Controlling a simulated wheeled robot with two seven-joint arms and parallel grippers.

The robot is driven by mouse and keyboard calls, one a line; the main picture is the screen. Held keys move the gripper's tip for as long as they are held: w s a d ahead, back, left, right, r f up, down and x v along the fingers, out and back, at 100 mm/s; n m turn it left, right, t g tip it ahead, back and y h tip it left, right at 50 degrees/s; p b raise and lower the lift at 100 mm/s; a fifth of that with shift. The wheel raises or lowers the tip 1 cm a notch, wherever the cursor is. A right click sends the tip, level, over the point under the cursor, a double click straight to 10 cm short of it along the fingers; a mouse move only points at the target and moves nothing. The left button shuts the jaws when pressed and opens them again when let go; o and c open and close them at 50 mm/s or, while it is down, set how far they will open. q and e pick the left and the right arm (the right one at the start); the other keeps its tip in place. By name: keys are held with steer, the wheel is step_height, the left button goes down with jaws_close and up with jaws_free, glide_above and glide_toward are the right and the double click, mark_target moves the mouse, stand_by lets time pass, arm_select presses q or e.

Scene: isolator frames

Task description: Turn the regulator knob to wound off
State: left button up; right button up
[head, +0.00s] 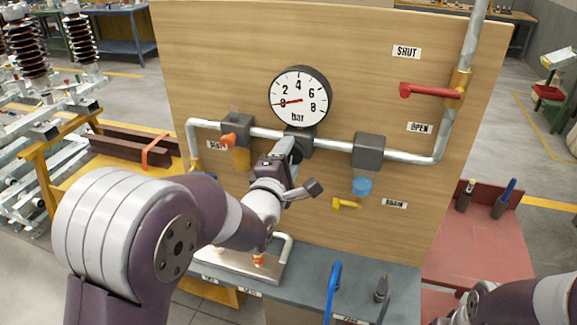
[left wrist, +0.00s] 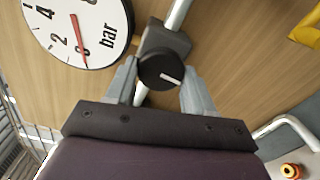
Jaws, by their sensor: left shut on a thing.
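The black round regulator knob (left wrist: 160,70) with a white mark shows in the left wrist view, in front of its grey regulator block (head: 300,144). My left gripper (left wrist: 160,82) is shut on the knob, a grey finger on either side. In the head view my left gripper (head: 293,152) reaches the block from below and largely hides the knob. The round pressure gauge (head: 298,96) sits just above, its red needle at 0; it also shows in the left wrist view (left wrist: 78,30). My right gripper is not in view.
A red lever (head: 430,91) stands out at the upper right, between SHUT and OPEN labels. A grey bench (head: 388,282) lies below the wooden panel (head: 215,60).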

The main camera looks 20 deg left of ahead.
arm_select(q)
steer(key=shift+f+n+b, duration=0.15)
steer(key=shift+n+b, duration=0.2)
steer(key=shift+n, duration=0.15)
steer(key=o, duration=1)
steer(key=shift+s, duration=0.1)
